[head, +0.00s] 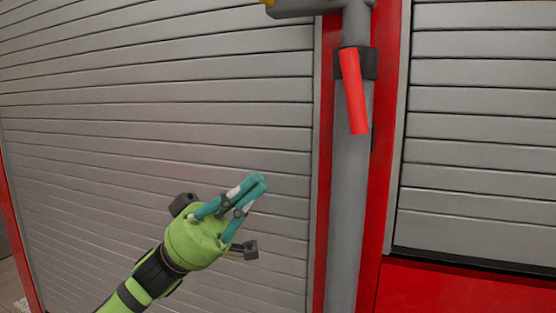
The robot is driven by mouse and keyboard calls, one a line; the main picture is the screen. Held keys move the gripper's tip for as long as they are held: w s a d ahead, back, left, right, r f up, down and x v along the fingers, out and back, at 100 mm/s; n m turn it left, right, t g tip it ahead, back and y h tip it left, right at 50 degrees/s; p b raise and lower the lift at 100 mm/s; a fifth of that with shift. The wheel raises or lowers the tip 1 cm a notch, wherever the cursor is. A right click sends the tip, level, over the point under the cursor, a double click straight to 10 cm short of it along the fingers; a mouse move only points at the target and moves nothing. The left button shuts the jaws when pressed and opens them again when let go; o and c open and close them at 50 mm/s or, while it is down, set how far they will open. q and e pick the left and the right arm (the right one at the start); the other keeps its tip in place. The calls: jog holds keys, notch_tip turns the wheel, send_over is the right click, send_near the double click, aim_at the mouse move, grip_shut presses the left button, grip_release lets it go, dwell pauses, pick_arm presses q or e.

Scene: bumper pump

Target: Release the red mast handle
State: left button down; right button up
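The red mast handle (354,95) hangs from a dark bracket (370,63) on the grey mast (350,200), in the upper right of the head view. It points down, with its lower end tilted slightly right. My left gripper (259,181) is green with teal fingers, below and to the left of the handle. It is clearly apart from the handle. Its fingertips are together, with nothing seen between them. My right gripper is not in view.
Grey slatted shutters stand on the left (160,120) and right (480,130) of the mast, framed by red posts (393,120). A grey arm (305,7) extends left from the mast top. Open room lies between my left gripper and the mast.

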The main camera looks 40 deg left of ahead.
aim_at(349, 103)
pick_arm(q)
jog(key=a+r+m+y+b, duration=0.1)
jog(key=a+r+m+y, duration=0.1)
jog(key=m, duration=1.4)
jog(key=a+r+m+g+y+b, duration=0.1)
jog(key=r+m+y, duration=0.3)
jog(key=m, duration=1.3)
jog(key=shift+s+a+r+b, duration=0.3)
jog(key=shift+s+a+r, duration=0.1)
jog(key=shift+a+r, duration=0.45)
jog(key=p+x, duration=0.3)
jog(key=x, duration=0.3)
jog(key=p+x, duration=0.4)
jog(key=x, duration=0.3)
jog(key=shift+f, duration=0.25)
jog(key=shift+w+d+f+p, duration=0.2)
jog(key=shift+d+p, duration=0.2)
jog(key=shift+d, duration=0.15)
